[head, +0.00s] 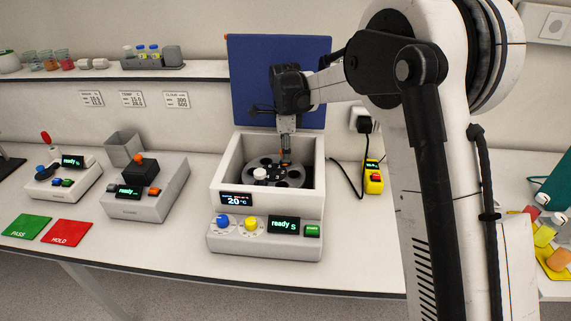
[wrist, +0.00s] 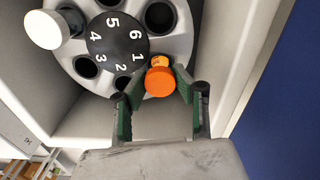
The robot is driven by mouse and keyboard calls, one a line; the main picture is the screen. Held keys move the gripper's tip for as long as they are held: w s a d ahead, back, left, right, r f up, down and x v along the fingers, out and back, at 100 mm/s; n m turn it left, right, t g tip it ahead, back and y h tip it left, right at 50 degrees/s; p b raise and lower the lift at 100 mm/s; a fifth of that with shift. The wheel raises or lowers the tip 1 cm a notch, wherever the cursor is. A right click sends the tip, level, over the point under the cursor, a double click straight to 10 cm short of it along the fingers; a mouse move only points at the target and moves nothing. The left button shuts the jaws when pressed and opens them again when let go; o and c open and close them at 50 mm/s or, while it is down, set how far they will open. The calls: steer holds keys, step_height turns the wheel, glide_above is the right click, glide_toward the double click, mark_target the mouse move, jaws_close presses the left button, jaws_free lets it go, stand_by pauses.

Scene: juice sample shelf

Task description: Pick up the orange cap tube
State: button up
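The orange cap tube (wrist: 160,82) stands in the rotor (wrist: 178,43) near the number 1, its orange cap facing the wrist camera. My gripper (wrist: 158,72) reaches down into the centrifuge, one green-padded finger on each side of the cap. The fingers look open, with small gaps beside the tube; contact is not clear. In the head view my gripper (head: 285,153) points down over the back of the rotor (head: 290,177), and a bit of orange shows at its fingertips. How deep the tube sits is hidden.
The centrifuge's pale walls (head: 226,168) surround the rotor closely, and its blue lid (head: 252,75) stands open behind. A white-capped tube (wrist: 43,29) is in another rotor slot. Other rotor holes look empty. A yellow device (head: 373,178) stands to the right.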

jaws_close()
steer(key=shift+r, duration=0.1)
